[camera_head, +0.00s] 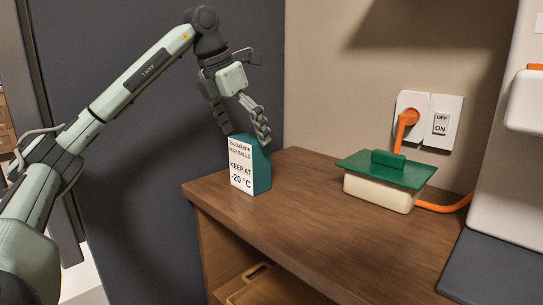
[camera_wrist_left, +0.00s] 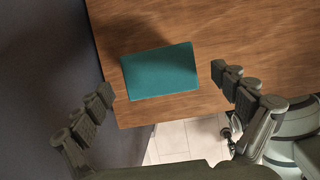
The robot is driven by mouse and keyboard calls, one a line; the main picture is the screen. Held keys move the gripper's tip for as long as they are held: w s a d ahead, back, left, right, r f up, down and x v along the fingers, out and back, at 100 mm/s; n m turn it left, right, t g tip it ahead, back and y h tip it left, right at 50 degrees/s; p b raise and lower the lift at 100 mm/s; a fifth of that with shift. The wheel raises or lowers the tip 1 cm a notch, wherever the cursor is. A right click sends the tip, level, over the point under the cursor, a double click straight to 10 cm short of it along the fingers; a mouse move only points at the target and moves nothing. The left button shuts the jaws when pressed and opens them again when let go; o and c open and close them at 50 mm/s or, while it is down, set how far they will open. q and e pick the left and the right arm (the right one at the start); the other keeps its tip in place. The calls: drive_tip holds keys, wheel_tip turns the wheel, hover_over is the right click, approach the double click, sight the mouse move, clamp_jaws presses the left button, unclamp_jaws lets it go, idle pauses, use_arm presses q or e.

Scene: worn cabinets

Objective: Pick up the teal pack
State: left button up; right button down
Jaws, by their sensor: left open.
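The teal pack (camera_head: 261,171) stands upright on the wooden counter near its left corner, with a white printed label on its front. In the left wrist view its teal top (camera_wrist_left: 160,72) shows near the counter edge, ahead of the fingers. My left gripper (camera_head: 243,133) is open above the pack, fingers pointing down, with one finger near its top right and the other near its upper left. I cannot tell whether a finger touches the pack.
A cream dish with a green lid (camera_head: 385,169) stands on the counter (camera_head: 310,215) to the right. An orange plug (camera_head: 408,118) and cable are at the wall socket. A dark wall panel (camera_head: 130,150) is left of the counter. The counter between pack and dish is clear.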

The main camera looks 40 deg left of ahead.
sight(255, 161)
use_arm(q)
drive_tip(key=shift+w+f, duration=0.2)
drive_tip(key=shift+x, duration=0.85)
drive_tip(key=shift+f, duration=0.45)
drive_tip(key=x, duration=0.3)
drive_tip(key=shift+f+b, duration=0.35)
drive_tip(key=shift+w+f, duration=0.25)
drive_tip(key=shift+f, duration=0.2)
drive_tip(key=c, duration=1.4)
drive_tip(key=shift+r, duration=0.1)
drive_tip(key=shift+c, duration=1.2)
use_arm(e)
drive_tip(key=shift+s+a+r, duration=0.1)
drive_tip(key=shift+s+r, duration=0.5)
drive_tip(key=shift+s, duration=0.05)
